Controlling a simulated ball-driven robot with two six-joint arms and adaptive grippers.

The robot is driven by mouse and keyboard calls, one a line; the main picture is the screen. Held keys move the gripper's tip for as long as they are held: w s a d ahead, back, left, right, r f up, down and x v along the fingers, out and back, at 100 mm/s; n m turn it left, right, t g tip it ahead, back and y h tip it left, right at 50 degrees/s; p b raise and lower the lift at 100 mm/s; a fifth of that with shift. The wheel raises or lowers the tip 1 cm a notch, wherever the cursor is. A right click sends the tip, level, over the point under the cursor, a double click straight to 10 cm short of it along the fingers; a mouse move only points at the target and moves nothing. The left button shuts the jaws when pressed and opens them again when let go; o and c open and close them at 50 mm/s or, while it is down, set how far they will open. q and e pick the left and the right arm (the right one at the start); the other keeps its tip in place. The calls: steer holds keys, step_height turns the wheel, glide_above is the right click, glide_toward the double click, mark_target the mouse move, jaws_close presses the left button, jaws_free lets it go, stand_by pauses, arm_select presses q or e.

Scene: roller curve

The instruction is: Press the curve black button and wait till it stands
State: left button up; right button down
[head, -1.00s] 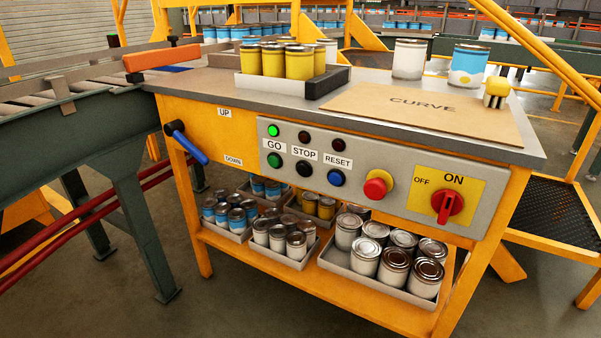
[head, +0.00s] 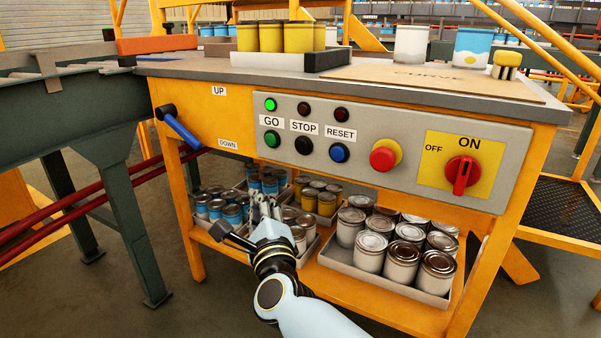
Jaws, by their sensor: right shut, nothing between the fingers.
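The black STOP button (head: 304,145) sits on the grey control panel (head: 390,186) of the yellow workbench, between the green GO button (head: 272,139) and the blue RESET button (head: 339,152). Above them, the green lamp (head: 270,104) is lit and the two red lamps (head: 304,109) look dark. A board on the bench top (head: 425,78) reads CURVE. My right gripper (head: 262,203) is shut and empty. It is in front of the lower shelf, below and left of the black button, apart from the panel. My left gripper is not in view.
A red knob (head: 383,157) and a red ON/OFF switch (head: 462,175) are on the panel's right. A blue-handled lever (head: 181,130) sticks out at the left. Trays of cans (head: 390,277) fill the lower shelf. A green conveyor (head: 70,105) stands at the left.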

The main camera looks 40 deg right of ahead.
mark_target(302, 146)
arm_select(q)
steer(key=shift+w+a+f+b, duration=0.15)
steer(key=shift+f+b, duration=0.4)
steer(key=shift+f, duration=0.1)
arm_select(e)
step_height(302, 146, up, 7)
steer(key=d+m+h, duration=0.2)
steer(key=m+h, duration=0.2)
steer(key=m, duration=0.3)
steer(key=shift+w+d+m, duration=0.25)
steer(key=shift+m, duration=0.05)
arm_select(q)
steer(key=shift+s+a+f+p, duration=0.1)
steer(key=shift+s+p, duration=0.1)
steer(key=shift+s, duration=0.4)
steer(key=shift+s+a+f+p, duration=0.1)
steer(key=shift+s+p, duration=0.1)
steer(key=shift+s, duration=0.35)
arm_select(e)
steer(key=shift+w+d, duration=0.55)
steer(key=shift+d, duration=0.8)
steer(key=shift+w+d, duration=0.6)
steer(key=shift+d, duration=0.8)
steer(key=shift+w+d, duration=0.55)
steer(key=shift+d, duration=0.8)
steer(key=shift+w+d, duration=0.15)
steer(key=shift+d, duration=0.2)
